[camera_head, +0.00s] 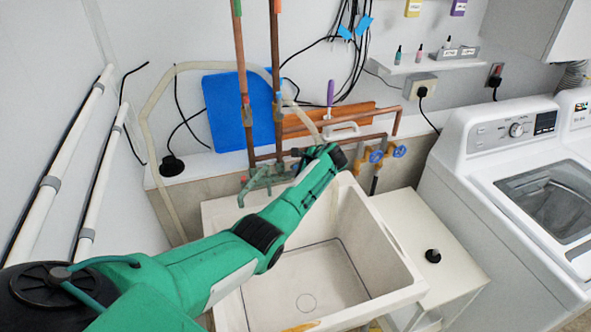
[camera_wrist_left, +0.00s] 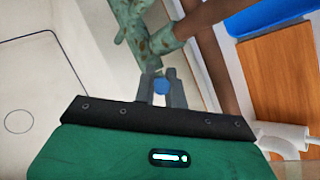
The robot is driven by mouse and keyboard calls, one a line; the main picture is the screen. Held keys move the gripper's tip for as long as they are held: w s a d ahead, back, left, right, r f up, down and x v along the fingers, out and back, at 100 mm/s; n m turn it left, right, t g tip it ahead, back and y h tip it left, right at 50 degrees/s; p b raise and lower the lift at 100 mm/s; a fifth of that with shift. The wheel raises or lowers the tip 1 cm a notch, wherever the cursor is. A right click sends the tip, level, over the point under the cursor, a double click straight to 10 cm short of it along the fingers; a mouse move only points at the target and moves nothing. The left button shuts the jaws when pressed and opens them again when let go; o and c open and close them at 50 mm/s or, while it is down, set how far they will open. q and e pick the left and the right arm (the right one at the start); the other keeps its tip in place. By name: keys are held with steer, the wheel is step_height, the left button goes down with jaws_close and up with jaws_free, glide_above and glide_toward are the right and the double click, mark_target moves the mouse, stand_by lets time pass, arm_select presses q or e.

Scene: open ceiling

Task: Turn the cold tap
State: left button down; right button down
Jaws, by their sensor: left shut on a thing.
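The tap (camera_head: 262,179), green and corroded, is on the pipes above the back left of the white sink (camera_head: 222,218). In the left wrist view the tap's mottled green body (camera_wrist_left: 150,38) is just beyond my fingertips. My left gripper (camera_wrist_left: 161,90) is shut on a small round blue knob (camera_wrist_left: 161,86), which looks like the cold tap's handle. In the head view my green arm reaches over the sink, and its wrist hides the fingers and the knob. My right gripper is not in view.
Copper pipes (camera_head: 242,75) rise behind the tap. Two blue valve wheels (camera_head: 399,151) are to the right of my wrist. A blue board (camera_head: 225,112) and a brown board (camera_head: 330,120) lean at the wall. A washing machine (camera_head: 470,170) stands right. The sink basin is empty.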

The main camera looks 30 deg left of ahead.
arm_select(q)
steer(key=c, duration=1.6)
jaws_free()
steer(key=shift+o, duration=0.7)
steer(key=b+v, duration=0.3)
steer(key=v, duration=1)
steer(key=shift+d+r, duration=0.25)
